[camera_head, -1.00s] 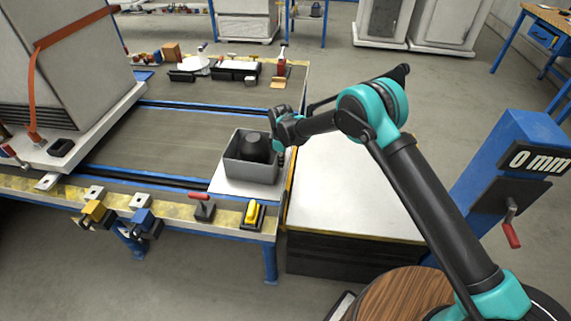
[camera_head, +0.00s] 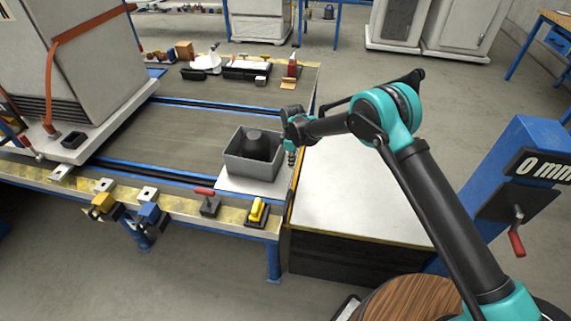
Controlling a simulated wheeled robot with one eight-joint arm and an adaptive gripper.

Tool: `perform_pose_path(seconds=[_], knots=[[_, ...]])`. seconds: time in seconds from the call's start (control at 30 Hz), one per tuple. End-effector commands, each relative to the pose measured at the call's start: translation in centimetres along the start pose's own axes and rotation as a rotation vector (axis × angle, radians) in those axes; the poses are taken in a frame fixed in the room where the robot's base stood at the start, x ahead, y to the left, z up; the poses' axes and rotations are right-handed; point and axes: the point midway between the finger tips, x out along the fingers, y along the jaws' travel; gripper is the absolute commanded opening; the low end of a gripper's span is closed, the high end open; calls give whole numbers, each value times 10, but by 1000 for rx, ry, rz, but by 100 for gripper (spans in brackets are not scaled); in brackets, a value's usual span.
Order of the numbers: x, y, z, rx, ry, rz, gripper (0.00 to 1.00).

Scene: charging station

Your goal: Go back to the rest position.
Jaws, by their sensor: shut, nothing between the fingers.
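My arm reaches from the lower right toward the charging station table, and its teal elbow (camera_head: 385,112) is bent high over the white-topped block. My gripper (camera_head: 291,158) points down just right of the grey bin. It is small in view; its fingers look shut with nothing held. The open grey bin (camera_head: 237,167) stands on a white plate at the table's right end, with a dark rounded object (camera_head: 256,144) inside.
The white-topped block (camera_head: 350,205) stands right of the table. A blue post (camera_head: 535,165) with a red-handled crank is at right. A large grey cabinet (camera_head: 90,50) stands at left.

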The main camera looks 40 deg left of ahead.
Motion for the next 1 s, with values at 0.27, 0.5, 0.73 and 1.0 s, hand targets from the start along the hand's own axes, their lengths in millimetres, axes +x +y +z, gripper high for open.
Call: perform_pose_path(seconds=[0.27, 0.5, 0.73, 1.0], knots=[[-64, -1, -2, -2, 0, 0, 0], [-92, -1, -2, -2, 0, 0, 0], [-98, -1, -2, -2, 0, 0, 0], [-98, -1, -3, -2, 0, 0, 0]])
